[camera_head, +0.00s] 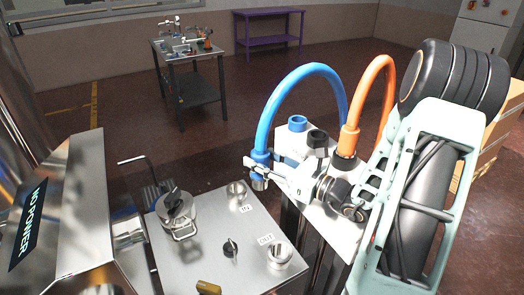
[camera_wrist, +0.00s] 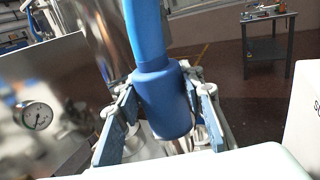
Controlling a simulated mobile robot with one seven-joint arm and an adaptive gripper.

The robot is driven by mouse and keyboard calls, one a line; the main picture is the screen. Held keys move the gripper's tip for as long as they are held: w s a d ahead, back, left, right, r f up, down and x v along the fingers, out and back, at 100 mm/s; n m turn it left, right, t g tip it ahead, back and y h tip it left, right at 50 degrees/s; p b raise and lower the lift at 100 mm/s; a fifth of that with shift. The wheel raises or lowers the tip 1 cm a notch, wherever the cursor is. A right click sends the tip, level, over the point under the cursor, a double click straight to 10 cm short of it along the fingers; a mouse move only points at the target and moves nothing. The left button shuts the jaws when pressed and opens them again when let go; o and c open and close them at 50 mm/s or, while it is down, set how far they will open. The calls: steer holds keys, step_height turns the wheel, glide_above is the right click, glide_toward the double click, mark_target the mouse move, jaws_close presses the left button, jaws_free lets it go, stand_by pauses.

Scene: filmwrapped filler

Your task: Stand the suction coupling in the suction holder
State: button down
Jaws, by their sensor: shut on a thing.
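A blue coupling (camera_head: 260,157) sits at the end of a blue hose (camera_head: 300,77); I take it as the suction coupling. In the wrist view the blue coupling (camera_wrist: 165,103) is between both fingers.
An orange hose (camera_head: 377,90) ends in a coupling standing on the pale stand (camera_head: 343,228). A steel table (camera_head: 205,262) carries two labelled metal fittings (camera_head: 237,190) (camera_head: 280,254), a lidded metal vessel (camera_head: 177,212) and a black knob (camera_head: 230,248). A pressure gauge (camera_wrist: 37,115) shows in the wrist view.

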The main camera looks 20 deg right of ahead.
mark_target(252, 156)
steer(key=shift+m+t+h, duration=0.3)
steer(key=shift+m+h, duration=0.1)
steer(key=r+p, duration=0.1)
steer(key=p, duration=0.1)
steer(key=a+r+p, duration=0.1)
steer(key=r+p, duration=0.1)
steer(key=p, duration=0.1)
steer(key=a+r+p, duration=0.1)
steer(key=p, duration=0.1)
steer(key=shift+s+a+r+p, duration=0.2)
steer(key=shift+s+p, duration=0.1)
steer(key=shift+s, duration=0.1)
steer(key=shift+m+t+h, duration=0.3)
steer(key=shift+m+h, duration=0.1)
steer(key=shift+h, duration=0.3)
steer(key=s+a+r+p, duration=0.1)
steer(key=r+p, duration=0.1)
steer(key=p, duration=0.3)
steer(key=s+a+r+p, duration=0.1)
steer(key=a+p, duration=0.1)
steer(key=p, duration=0.2)
steer(key=shift+s+a+r+p, duration=0.1)
steer(key=shift+r+p, duration=0.25)
steer(key=shift+p, duration=0.05)
